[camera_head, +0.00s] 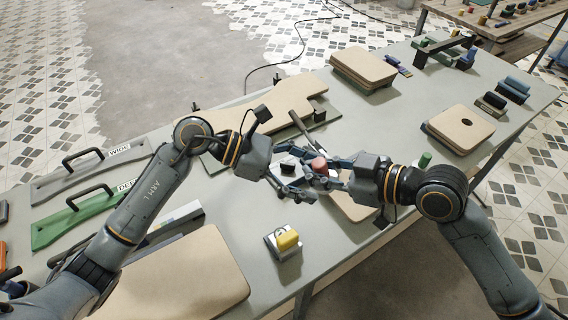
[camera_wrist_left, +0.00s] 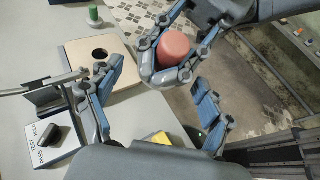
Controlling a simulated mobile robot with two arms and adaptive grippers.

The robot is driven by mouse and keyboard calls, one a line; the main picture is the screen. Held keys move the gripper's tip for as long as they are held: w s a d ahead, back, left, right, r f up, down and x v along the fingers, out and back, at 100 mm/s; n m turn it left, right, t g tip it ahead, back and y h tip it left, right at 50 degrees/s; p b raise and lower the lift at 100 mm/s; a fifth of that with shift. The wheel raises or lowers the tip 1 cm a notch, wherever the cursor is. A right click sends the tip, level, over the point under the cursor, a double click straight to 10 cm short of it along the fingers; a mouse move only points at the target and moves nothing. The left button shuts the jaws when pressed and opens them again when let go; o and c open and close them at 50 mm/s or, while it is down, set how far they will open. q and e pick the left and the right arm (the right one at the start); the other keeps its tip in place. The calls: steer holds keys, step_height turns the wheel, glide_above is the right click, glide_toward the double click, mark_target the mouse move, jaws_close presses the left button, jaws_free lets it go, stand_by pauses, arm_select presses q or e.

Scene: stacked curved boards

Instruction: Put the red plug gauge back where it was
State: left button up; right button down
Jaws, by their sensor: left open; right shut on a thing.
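The red plug gauge (camera_head: 319,165) is held in the fingers of my right gripper (camera_head: 322,172), above the middle of the table. In the left wrist view its round red end (camera_wrist_left: 174,47) shows between the right gripper's fingers (camera_wrist_left: 170,68). My left gripper (camera_head: 292,183) is open just left of the gauge. Its two spread fingers (camera_wrist_left: 150,100) show in the left wrist view with no object between them, below the gauge. A pale board with a round hole (camera_wrist_left: 128,62) lies beneath; in the head view the arms partly hide a board (camera_head: 356,209) there.
A green plug (camera_head: 424,160) stands right of my right gripper. A yellow piece (camera_head: 288,240) sits on a block near the front edge. A grey labelled box with a black knob (camera_wrist_left: 60,133) is close by. Stacked boards (camera_head: 363,66) and a holed board (camera_head: 461,126) lie farther off.

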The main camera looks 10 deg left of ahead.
arm_select(q)
steer(key=shift+x, duration=1)
steer(key=c, duration=1.3)
arm_select(e)
steer(key=c, duration=1.1)
jaws_free()
steer(key=shift+o, duration=0.2)
steer(key=shift+a, duration=0.1)
arm_select(q)
steer(key=shift+r, duration=0.15)
arm_select(e)
steer(key=shift+s+f, duration=0.1)
